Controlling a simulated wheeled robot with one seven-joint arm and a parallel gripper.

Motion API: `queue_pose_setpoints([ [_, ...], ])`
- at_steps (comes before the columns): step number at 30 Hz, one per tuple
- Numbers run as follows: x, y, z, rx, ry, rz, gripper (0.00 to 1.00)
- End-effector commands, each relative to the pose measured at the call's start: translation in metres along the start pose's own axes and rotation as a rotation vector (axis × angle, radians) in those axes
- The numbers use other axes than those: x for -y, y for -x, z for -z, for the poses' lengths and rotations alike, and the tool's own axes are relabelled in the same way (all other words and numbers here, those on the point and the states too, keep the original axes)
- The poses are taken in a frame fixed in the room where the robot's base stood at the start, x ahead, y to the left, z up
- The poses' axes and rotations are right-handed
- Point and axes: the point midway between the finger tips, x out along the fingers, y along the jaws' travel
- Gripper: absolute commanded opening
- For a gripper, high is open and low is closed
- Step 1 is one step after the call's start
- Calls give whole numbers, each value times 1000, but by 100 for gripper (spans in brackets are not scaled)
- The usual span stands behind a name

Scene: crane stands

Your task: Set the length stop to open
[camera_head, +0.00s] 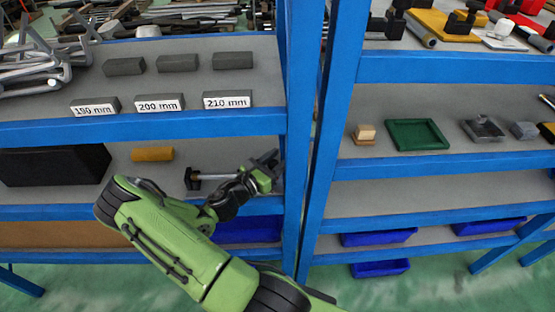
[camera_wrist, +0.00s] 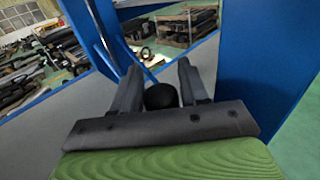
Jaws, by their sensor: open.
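On the middle shelf of the left rack, a device with a black block (camera_head: 193,178) and a pale rod runs right toward my arm. It looks like the length stop, but my wrist hides its right part. My gripper (camera_head: 270,165) is at the right end of this shelf, near the blue upright, with its fingers apart. In the wrist view, a round black knob (camera_wrist: 161,96) sits between the open fingers of my gripper (camera_wrist: 158,75). I cannot tell whether the fingers touch it, nor what setting the stop has.
Blocks labelled 190 mm (camera_head: 95,106), 200 mm (camera_head: 160,103) and 210 mm (camera_head: 227,100) stand on the shelf above. A yellow-brown cylinder (camera_head: 152,154) and a large black block (camera_head: 55,166) lie left of the device. The blue upright (camera_head: 300,130) is close beside my gripper.

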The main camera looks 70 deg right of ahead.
Motion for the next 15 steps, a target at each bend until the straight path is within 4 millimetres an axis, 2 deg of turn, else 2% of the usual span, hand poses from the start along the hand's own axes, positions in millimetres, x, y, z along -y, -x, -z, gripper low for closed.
queue_pose_setpoints([
  [6, 0, -1, 0, 0, 0, 0, 44],
  [15, 0, 0, 0, -1, 0, 0, 0],
])
